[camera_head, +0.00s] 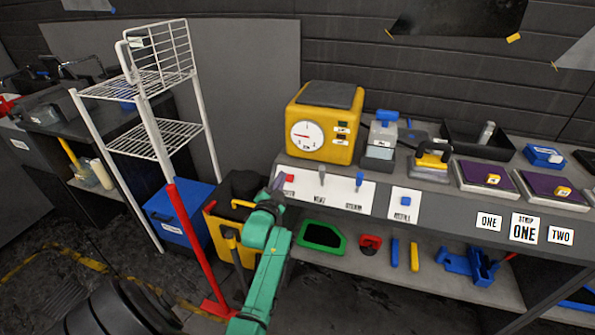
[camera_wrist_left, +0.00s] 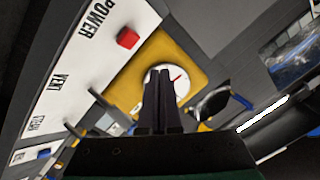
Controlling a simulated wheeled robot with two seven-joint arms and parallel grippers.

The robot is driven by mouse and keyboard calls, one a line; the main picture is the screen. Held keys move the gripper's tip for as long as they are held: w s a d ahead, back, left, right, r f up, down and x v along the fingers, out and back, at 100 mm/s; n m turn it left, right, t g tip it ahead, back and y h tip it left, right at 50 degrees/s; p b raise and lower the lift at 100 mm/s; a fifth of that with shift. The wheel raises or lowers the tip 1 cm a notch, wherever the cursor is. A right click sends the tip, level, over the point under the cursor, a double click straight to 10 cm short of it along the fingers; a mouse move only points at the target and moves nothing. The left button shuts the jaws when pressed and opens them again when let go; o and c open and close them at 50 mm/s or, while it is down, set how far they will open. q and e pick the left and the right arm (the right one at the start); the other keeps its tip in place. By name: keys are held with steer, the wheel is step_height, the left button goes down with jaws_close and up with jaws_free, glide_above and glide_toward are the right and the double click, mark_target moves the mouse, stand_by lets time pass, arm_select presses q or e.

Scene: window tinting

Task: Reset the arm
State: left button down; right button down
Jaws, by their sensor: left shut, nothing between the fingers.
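My left arm, green, comes up from the bottom in the head view. Its gripper (camera_head: 277,184) is close to the left end of the white control panel (camera_head: 336,190), near the red power button (camera_head: 289,178). In the left wrist view the dark fingers (camera_wrist_left: 159,90) are together, with nothing between them. They point toward the yellow machine (camera_wrist_left: 140,70) with its round dial. The red button (camera_wrist_left: 128,38) stands to the left of and above the fingers, apart from them. My right gripper is in neither view.
The yellow machine (camera_head: 324,124) stands on the bench just behind the panel. A white wire rack (camera_head: 158,85), a blue bin (camera_head: 180,215) and a red post (camera_head: 190,245) stand to the left. Tools lie on the lower shelf (camera_head: 440,285).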

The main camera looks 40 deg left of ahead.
arm_select(q)
steer(key=s+d+f+g+h, duration=0.2)
steer(key=d+f, duration=0.3)
steer(key=f, duration=0.6)
steer(key=s+d+f+g+h, duration=0.25)
steer(key=d+f, duration=0.25)
steer(key=f, duration=0.6)
steer(key=s+d+f+g+h, duration=0.2)
steer(key=s+d+f+g, duration=0.2)
steer(key=s+f, duration=0.7)
steer(key=s+d+f+g, duration=0.1)
steer(key=s+f, duration=0.3)
steer(key=s, duration=0.5)
steer(key=s+d+f+g, duration=0.1)
steer(key=s+f+g, duration=0.3)
steer(key=s, duration=0.6)
steer(key=s+d+f+n+g, duration=0.1)
steer(key=s+f+g, duration=0.1)
steer(key=s+f, duration=0.4)
steer(key=s, duration=0.3)
steer(key=shift+s+d+h, duration=0.15)
steer(key=shift+s+h, duration=0.05)
steer(key=shift+h, duration=0.15)
